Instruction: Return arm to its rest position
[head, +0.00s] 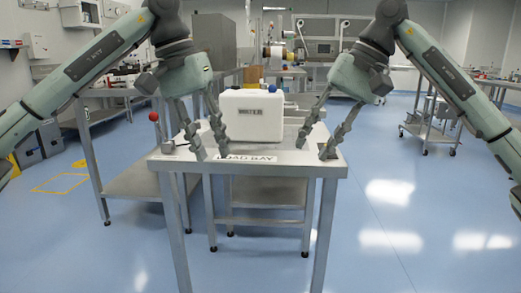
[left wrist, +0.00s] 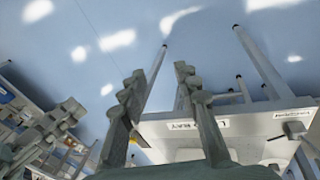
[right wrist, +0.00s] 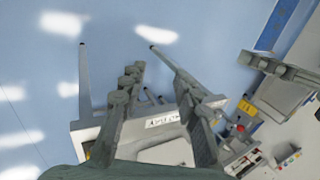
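My left gripper (head: 212,155) hangs fingers-down at the left front of a small metal table (head: 300,171). Its two fingers are apart with nothing between them, as the left wrist view also shows (left wrist: 159,73). My right gripper (head: 314,151) hangs in a near-mirrored pose at the table's right front. Its fingers are also spread and empty, as in the right wrist view (right wrist: 158,73). A white case (head: 253,118) stands upright on the table between and behind the two grippers, and neither appears to hold it. Whether any fingertip touches the tabletop is unclear.
A "LOAD BAY" label (head: 248,159) marks the table's front edge. A longer bench (head: 92,92) is at the left, and a metal cart (head: 430,130) is at the right. The blue floor (head: 385,240) is clear in front and right.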

